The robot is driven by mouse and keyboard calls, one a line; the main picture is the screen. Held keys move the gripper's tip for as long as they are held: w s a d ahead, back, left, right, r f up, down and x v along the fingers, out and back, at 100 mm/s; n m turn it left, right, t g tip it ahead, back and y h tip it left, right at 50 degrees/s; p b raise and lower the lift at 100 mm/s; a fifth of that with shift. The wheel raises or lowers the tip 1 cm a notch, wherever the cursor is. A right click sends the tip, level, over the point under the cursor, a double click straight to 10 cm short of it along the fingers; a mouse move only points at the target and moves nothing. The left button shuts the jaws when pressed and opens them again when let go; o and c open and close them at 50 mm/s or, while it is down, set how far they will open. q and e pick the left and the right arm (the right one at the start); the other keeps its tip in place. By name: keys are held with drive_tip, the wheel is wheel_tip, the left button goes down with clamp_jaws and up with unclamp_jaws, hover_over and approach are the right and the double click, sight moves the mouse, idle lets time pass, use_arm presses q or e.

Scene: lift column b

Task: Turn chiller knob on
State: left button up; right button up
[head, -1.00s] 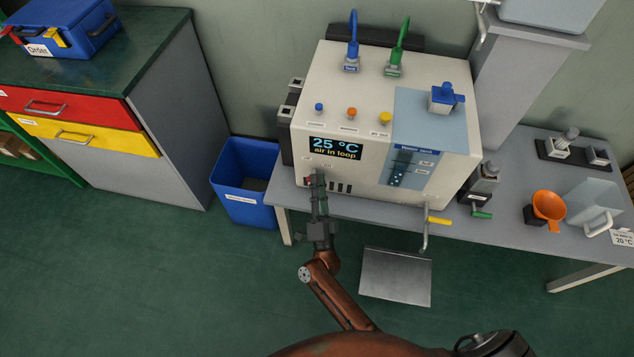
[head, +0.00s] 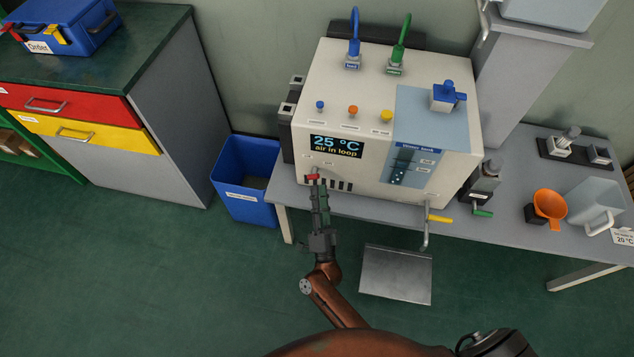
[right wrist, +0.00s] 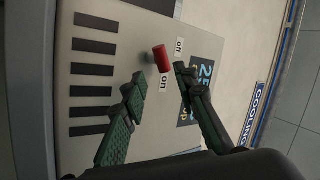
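The chiller (head: 360,110) is a cream box on the grey bench. Its display reads "25 °C, air in loop". The small red knob (head: 313,176) sits low on its front, below the display's left part. In the right wrist view the red knob (right wrist: 161,59) lies with its lower end close to the "on" label; the "off" label is up and to its right. My right gripper (head: 317,186) is just below and in front of the knob. In the right wrist view its fingers (right wrist: 158,75) are apart and empty, with the knob just beyond the tips. My left gripper is out of view.
The grey bench (head: 520,220) holds an orange funnel (head: 549,204) and a clear jug (head: 595,205) at right. A valve with a yellow handle (head: 439,220) hangs over its front edge, above a metal tray (head: 396,277). A blue bin (head: 243,190) stands left of the bench.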

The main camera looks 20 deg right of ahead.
drive_tip(key=v, duration=0.7)
drive_tip(key=shift+s, duration=0.3)
